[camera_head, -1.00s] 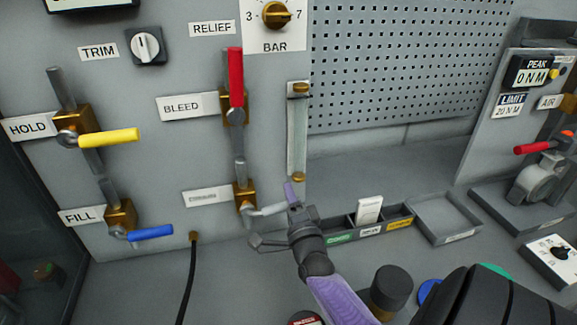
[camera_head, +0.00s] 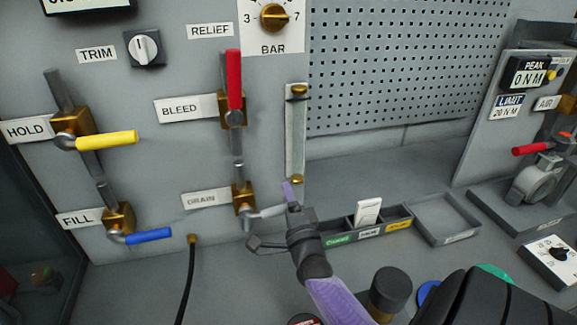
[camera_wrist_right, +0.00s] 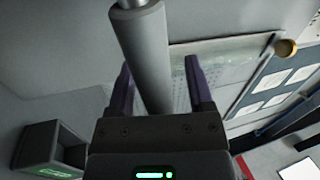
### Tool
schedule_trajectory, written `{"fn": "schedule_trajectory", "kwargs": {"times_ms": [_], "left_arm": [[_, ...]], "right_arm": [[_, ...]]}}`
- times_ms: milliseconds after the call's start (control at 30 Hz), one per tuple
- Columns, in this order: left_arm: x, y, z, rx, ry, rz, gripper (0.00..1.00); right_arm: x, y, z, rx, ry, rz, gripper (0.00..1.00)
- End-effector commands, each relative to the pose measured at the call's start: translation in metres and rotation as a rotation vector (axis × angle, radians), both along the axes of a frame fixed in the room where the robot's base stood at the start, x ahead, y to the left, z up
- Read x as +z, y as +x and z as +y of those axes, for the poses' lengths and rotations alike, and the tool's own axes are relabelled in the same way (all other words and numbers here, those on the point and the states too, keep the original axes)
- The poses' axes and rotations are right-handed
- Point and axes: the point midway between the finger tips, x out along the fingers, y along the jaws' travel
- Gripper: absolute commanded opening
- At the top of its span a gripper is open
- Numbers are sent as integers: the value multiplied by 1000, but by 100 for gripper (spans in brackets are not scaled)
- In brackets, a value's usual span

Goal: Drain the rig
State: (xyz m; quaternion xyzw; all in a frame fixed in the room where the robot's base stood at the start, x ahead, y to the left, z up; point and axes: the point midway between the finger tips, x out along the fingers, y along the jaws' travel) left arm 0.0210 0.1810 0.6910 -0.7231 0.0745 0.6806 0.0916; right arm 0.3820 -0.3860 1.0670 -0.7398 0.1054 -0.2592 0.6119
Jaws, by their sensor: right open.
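The DRAIN valve (camera_head: 242,199) is a brass body low on the grey panel, beside its DRAIN label (camera_head: 206,199). Its pale grey lever (camera_head: 266,212) points right, roughly horizontal. My right gripper (camera_head: 274,217) is open at the lever's free end, one finger above it and one below in the head view. In the right wrist view the thick grey lever grip (camera_wrist_right: 148,60) passes between the two spread purple fingers (camera_wrist_right: 160,88). Contact with either finger cannot be told. My left gripper is not in view.
Levers nearby are red BLEED (camera_head: 234,80) above, yellow HOLD (camera_head: 106,138) and blue FILL (camera_head: 149,236) to the left. A black hose (camera_head: 188,275) hangs from the panel. A sectioned bin (camera_head: 370,229) stands right of my gripper, beside an empty grey tray (camera_head: 445,217).

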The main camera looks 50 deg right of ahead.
Motion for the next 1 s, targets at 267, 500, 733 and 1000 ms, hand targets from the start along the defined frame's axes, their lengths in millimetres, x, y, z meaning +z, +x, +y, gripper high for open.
{"fn": "schedule_trajectory", "kwargs": {"times_ms": [267,500,733,1000], "left_arm": [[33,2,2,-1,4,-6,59],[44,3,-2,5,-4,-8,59],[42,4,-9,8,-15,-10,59],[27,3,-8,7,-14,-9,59]], "right_arm": [[68,0,0,-1,1,-8,67],[99,0,0,0,0,-2,67],[99,0,0,0,0,0,67],[76,-25,18,-106,-555,235,12]]}}
